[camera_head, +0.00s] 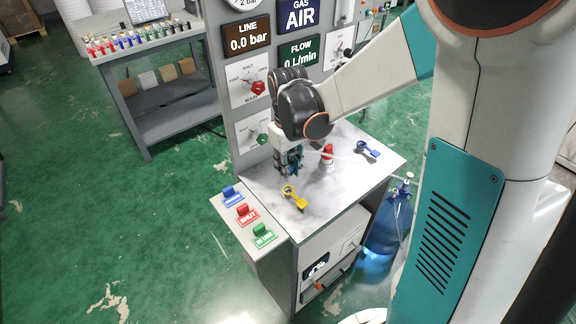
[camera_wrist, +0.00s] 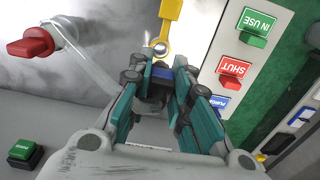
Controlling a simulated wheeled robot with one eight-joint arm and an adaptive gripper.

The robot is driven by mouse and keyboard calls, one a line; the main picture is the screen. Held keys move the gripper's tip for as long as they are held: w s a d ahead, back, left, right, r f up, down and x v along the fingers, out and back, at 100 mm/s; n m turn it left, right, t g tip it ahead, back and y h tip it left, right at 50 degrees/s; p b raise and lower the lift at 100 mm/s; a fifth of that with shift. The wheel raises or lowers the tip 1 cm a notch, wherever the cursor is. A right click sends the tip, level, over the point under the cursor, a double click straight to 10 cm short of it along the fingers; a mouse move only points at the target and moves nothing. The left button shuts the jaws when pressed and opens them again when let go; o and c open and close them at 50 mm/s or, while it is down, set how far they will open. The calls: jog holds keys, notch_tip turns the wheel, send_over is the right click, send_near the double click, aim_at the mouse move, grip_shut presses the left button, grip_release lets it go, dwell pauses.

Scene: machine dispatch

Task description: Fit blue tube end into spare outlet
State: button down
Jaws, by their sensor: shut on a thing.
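My gripper (camera_head: 290,172) hangs low over the grey-white worktop beside the upright panel. In the wrist view its teal-padded fingers (camera_wrist: 160,82) are shut on a small blue piece (camera_wrist: 162,71), which looks like the blue tube end. The fingers hide most of it. A round metallic spot (camera_wrist: 160,48) shows just past the blue piece, and I cannot tell what it belongs to. A red-capped fitting (camera_head: 327,152) stands right of my gripper, with a clear tube (camera_wrist: 88,60) beside it in the wrist view. I cannot make out the spare outlet.
Blue, red (camera_head: 246,214) and green (camera_head: 263,234) tags stand on the side ledge. The panel (camera_head: 247,105) rises behind my gripper.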

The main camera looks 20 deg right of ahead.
jog(key=shift+f+b, duration=1.75)
jog(key=shift+f, duration=0.6)
jog(key=shift+s+f+b, duration=0.1)
jog(key=shift+f+b, duration=1.05)
jog(key=shift+f, duration=0.15)
jog(key=c, duration=1.4)
grip_release()
jog(key=o, duration=0.4)
jog(key=shift+r, duration=0.1)
jog(key=shift+r+p, duration=2.25)
jog(key=shift+r, duration=0.7)
